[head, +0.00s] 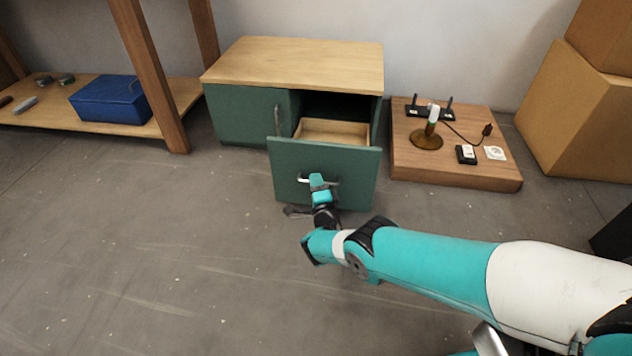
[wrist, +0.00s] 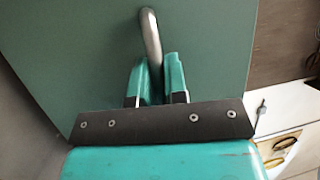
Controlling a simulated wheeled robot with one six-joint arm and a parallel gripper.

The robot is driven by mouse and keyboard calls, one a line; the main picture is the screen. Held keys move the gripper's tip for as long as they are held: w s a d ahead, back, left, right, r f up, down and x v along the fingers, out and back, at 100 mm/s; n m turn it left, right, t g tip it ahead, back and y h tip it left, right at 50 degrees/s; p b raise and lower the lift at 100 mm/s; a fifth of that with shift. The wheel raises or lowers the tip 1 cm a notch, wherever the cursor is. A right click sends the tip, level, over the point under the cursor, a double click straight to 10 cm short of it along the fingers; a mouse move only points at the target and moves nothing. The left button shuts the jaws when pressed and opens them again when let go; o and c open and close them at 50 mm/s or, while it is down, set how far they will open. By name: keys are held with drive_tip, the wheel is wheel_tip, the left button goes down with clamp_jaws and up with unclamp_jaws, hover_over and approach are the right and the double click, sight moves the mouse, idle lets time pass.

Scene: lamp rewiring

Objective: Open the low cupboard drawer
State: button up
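The low green cupboard (head: 237,113) with a light wooden top stands against the wall in the head view. Its drawer (head: 340,172) is pulled well out, and the pale wooden inside shows behind the green front. The metal drawer handle (head: 303,179) is on that front. My gripper (head: 316,181) is at the handle. In the wrist view, the handle bar (wrist: 150,35) runs between the two teal fingers of my gripper (wrist: 156,72), which sit close on both sides of it. The far end of the handle is partly hidden by my gripper.
A wooden platform (head: 455,170) with a lamp base (head: 426,138) and small electrical parts stands right of the cupboard. Cardboard boxes (head: 573,120) stand farther right. A shelf with a blue toolbox (head: 110,99) is at the left. The front-left floor is clear.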

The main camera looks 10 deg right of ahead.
drive_tip(key=shift+o, duration=0.5)
drive_tip(key=shift+a, duration=0.1)
drive_tip(key=shift+s+p, duration=0.3)
drive_tip(key=shift+p, duration=0.05)
drive_tip(key=p+v, duration=0.6)
drive_tip(key=v, duration=1)
drive_tip(key=shift+s, duration=0.4)
